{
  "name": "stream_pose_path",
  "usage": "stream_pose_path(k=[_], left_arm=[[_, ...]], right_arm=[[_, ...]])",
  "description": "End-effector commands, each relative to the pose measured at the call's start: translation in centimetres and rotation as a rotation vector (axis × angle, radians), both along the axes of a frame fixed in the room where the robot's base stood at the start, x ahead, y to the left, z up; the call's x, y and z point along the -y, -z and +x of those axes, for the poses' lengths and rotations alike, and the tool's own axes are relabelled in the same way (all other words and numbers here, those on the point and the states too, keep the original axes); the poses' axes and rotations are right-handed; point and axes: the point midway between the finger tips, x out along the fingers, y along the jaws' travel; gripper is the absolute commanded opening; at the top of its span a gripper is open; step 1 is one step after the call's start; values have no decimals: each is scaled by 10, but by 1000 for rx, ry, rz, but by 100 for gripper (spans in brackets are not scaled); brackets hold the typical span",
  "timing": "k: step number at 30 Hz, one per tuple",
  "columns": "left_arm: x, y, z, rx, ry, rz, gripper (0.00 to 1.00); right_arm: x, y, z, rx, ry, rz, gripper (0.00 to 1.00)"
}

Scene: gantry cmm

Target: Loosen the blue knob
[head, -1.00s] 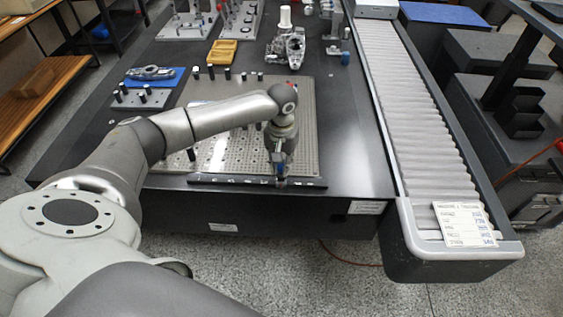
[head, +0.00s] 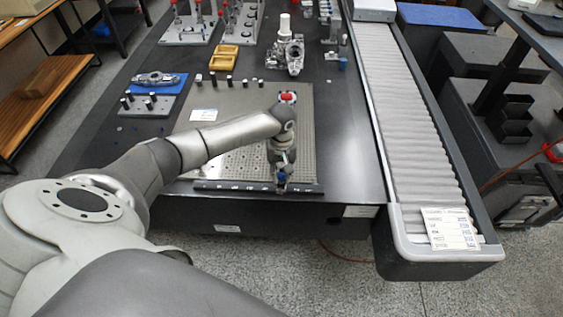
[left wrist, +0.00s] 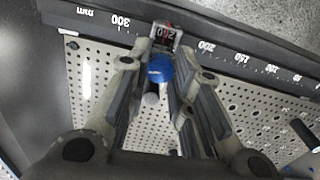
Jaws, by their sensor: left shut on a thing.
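The blue knob (left wrist: 160,68) is on a small slider with a number display (left wrist: 165,34). The slider sits on a dark scale bar (left wrist: 230,50) marked in mm, along the near edge of the perforated plate. My left gripper (left wrist: 158,60) points down at the bar, with its fingers on both sides of the knob, and is shut on it. In the head view my left gripper (head: 281,183) stands at the bar (head: 230,186), and only a little blue shows between its fingers. My right gripper is in neither view.
The perforated plate (head: 225,160) carries a row of short dark posts and a white label. A yellow tray (head: 223,57), a metal casting (head: 287,55) and a blue mat (head: 168,82) lie farther back. A roller conveyor (head: 410,130) runs along the right.

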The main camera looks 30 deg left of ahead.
Motion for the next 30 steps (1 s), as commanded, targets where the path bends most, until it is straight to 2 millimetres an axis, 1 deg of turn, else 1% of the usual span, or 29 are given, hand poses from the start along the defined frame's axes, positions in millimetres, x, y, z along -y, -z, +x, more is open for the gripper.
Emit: stream_pose_path(k=[2, 3, 8, 9, 15, 17, 20, 23, 30], left_arm=[[-1, -1, 1, 4, 0, 1, 0], [-1, -1, 1, 4, 0, 1, 22], [-1, -1, 1, 3, 1, 1, 43], [-1, -1, 1, 3, 1, 1, 44], [0, 0, 0, 1, 2, 1, 44], [0, -1, 0, 1, 2, 1, 44], [0, -6, 1, 2, 3, 0, 44], [0, -19, 1, 4, 3, -1, 44], [0, -69, 2, 6, 3, 0, 44]], right_arm=[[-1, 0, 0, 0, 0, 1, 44], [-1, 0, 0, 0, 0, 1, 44], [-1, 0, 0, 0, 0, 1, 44], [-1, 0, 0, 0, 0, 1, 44], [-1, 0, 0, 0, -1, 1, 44], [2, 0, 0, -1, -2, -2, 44], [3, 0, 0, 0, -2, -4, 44], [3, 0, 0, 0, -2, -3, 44], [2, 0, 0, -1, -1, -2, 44]])
